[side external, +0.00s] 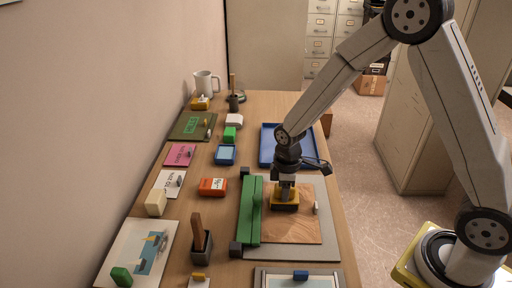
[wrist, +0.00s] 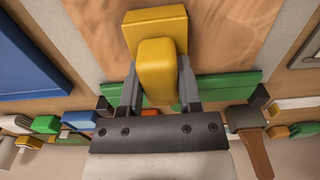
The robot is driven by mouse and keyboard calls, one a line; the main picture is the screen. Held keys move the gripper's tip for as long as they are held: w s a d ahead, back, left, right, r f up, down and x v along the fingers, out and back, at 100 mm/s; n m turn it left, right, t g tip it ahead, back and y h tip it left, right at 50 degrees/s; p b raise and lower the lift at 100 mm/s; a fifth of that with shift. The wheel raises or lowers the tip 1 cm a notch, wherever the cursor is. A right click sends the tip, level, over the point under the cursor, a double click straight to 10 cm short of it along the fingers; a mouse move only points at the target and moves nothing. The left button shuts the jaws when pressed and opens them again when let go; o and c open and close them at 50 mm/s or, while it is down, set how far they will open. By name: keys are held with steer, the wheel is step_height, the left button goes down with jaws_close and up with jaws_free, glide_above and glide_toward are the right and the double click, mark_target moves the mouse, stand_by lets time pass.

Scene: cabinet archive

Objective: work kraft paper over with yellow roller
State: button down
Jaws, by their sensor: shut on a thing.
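The kraft paper (side external: 305,231) is a brown sheet lying on a grey board at the near right of the table. It also fills the top middle of the wrist view (wrist: 235,35). My gripper (side external: 286,187) points down over the sheet and is shut on the yellow roller (side external: 284,205). In the wrist view, the fingers of my gripper (wrist: 158,92) clasp the yellow block-shaped handle of the yellow roller (wrist: 155,30). The roller sits at or just above the paper; I cannot tell whether it touches. Its underside is hidden.
A green bar (side external: 250,212) with dark end blocks runs along the paper's left edge. A small pale piece (side external: 316,208) lies on the right. A blue tray (side external: 267,150) stands behind. A dark holder (side external: 201,247) and an orange box (side external: 212,187) are to the left.

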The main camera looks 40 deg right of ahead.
steer(key=shift+w+d, duration=1.65)
steer(key=shift+d, duration=0.05)
steer(key=shift+w+d+r, duration=0.1)
steer(key=shift+w+r, duration=0.05)
steer(key=shift+r, duration=0.05)
step_height(320, 180, up, 8)
